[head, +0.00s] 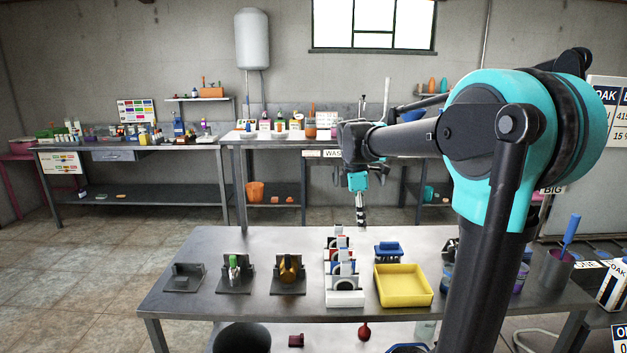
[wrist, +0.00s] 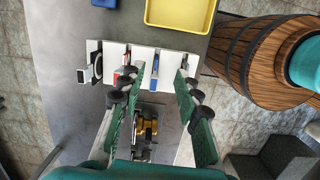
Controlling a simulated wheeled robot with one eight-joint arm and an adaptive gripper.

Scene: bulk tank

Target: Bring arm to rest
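My gripper (head: 360,217) hangs from my raised arm above the far edge of the front metal table, pointing down. In the wrist view my gripper (wrist: 160,70) shows two green-sided fingers spread apart with nothing held between them. Below the fingers is a row of white holders (wrist: 145,62) on the table, with small red and blue parts. The holders also show in the head view (head: 345,298). The gripper looks apart from them.
The front table (head: 215,265) also holds dark stands (head: 183,278), a yellow tray (head: 404,298) and a blue block (head: 388,251). A wooden barrel (wrist: 262,60) stands beyond the table edge in the wrist view. Cluttered benches (head: 130,145) line the back wall.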

